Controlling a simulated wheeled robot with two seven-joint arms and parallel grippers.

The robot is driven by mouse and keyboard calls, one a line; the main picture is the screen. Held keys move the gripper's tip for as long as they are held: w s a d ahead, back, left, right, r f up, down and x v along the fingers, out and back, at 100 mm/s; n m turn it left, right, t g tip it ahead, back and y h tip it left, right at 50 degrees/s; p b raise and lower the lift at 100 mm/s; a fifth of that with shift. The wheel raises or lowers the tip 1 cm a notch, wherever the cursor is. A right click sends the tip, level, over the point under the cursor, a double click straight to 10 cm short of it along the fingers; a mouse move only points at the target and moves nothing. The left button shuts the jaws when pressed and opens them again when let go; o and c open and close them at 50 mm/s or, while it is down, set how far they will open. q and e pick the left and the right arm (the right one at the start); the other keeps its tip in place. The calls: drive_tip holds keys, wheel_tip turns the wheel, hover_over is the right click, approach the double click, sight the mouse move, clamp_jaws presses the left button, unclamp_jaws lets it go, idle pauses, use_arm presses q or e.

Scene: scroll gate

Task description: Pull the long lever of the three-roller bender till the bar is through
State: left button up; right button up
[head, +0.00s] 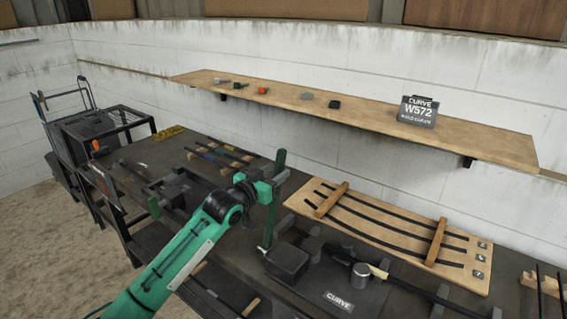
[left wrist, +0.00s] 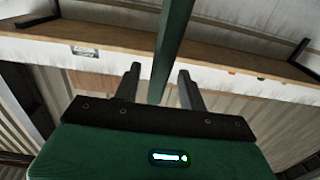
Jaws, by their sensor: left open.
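The long lever (head: 270,222) is a green flat bar standing nearly upright from the dark three-roller bender (head: 287,262) on the bench. My left gripper (head: 278,179) is at the lever's upper part, with its fingers open. In the left wrist view the lever (left wrist: 173,45) passes between the two dark fingers (left wrist: 158,85), with gaps visible on both sides. A dark bar (head: 410,286) with a pale yellow mark lies to the right of the bender; I cannot tell how far it is in the rollers. My right gripper is not in view.
A wooden board (head: 375,222) with curved dark strips lies behind the bender. A wall shelf (head: 300,100) holds small items and a sign (head: 418,111). Tools and racks crowd the bench's left part. A dark cart (head: 105,125) stands at far left.

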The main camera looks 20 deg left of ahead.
sight(283, 167)
use_arm(q)
drive_tip(key=shift+p+x, duration=0.4)
drive_tip(key=shift+x, duration=1.8)
clamp_jaws()
